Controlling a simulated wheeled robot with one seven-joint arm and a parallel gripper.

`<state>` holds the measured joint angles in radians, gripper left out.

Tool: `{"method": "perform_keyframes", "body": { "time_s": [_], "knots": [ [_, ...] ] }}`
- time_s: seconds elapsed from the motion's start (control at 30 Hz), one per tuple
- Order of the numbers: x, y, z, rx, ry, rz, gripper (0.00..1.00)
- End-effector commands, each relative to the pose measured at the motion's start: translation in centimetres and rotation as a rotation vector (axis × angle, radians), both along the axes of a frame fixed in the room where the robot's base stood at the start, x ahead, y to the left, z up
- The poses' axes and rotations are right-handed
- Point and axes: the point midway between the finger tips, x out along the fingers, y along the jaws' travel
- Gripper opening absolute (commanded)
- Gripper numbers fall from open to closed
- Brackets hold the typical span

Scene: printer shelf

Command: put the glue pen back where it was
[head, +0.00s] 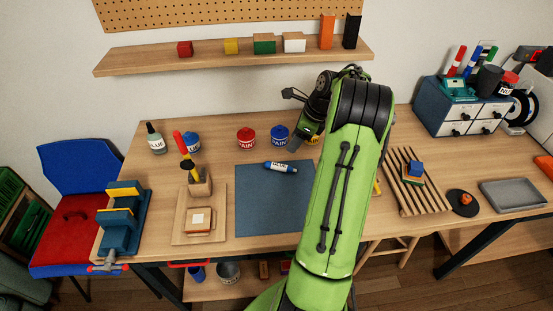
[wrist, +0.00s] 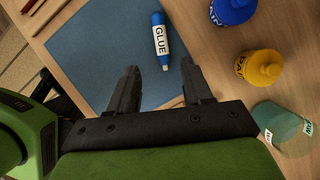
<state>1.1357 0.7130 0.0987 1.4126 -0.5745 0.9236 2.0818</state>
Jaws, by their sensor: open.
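The glue pen (head: 281,168), a blue and white tube marked GLUE, lies on its side on the blue-grey mat (head: 262,210), near the mat's back edge. In the head view my arm covers the right part of the mat and the fingers are hard to make out.
Red (head: 246,138) and blue (head: 280,135) paint pots stand behind the mat; a yellow pot (wrist: 259,69) shows in the wrist view. A wooden holder (head: 200,184) with upright tools stands left of the mat. A slatted rack (head: 416,190) is to the right. A shelf (head: 235,60) hangs above.

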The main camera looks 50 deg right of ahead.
Motion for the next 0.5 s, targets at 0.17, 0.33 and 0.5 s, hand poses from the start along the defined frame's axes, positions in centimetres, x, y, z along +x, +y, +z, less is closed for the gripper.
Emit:
{"method": "perform_keyframes", "body": {
  "time_s": [0.17,0.33,0.5],
  "knots": [
    [1.5,3.5,2.7,-0.087,-0.014,0.178,0.50],
    [2.5,14.9,9.6,-0.354,-0.058,0.742,0.50],
    [-2.3,26.3,14.3,-0.653,-0.129,1.387,0.50]
  ]
}}
